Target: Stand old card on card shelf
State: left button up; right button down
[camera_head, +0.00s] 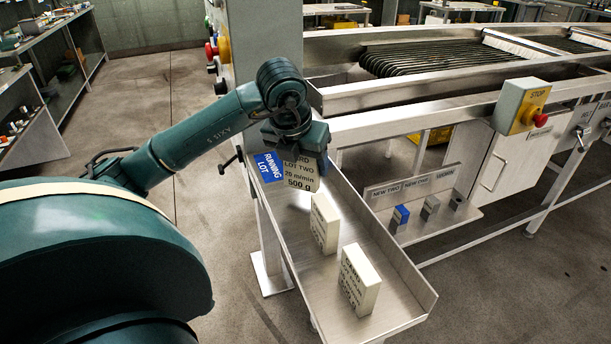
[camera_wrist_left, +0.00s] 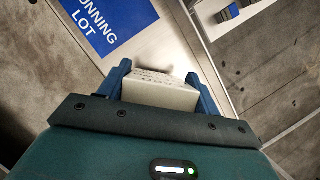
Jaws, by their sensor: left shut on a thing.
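My left gripper (camera_head: 302,143) is shut on a cream block-like card (camera_head: 301,172) printed "LOT TWO 20 m/min 500 g". In the left wrist view, the card (camera_wrist_left: 160,92) sits between the two blue fingers (camera_wrist_left: 157,82). The card is roughly upright at the far end of the long metal card shelf (camera_head: 385,248), beside the blue "RUNNING LOT" label (camera_head: 268,167). I cannot tell whether its base touches the shelf. Two more cream cards stand on the shelf nearer to me, a middle one (camera_head: 325,223) and a near one (camera_head: 358,280). My right gripper is out of view.
The roller machine's steel frame (camera_head: 400,118) and yellow stop box (camera_head: 521,107) stand behind. The shelf has raised side walls.

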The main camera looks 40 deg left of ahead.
aim_at(304, 174)
pick_arm(q)
notch_tip(304, 174, down, 3)
jog(key=shift+r, duration=0.2)
jog(key=shift+f, duration=0.2)
jog(key=shift+f, duration=0.2)
jog(key=o, duration=1)
jog(key=shift+r, duration=0.1)
jog(key=shift+r, duration=0.15)
jog(key=v, duration=1.2)
jog(key=shift+p, duration=0.3)
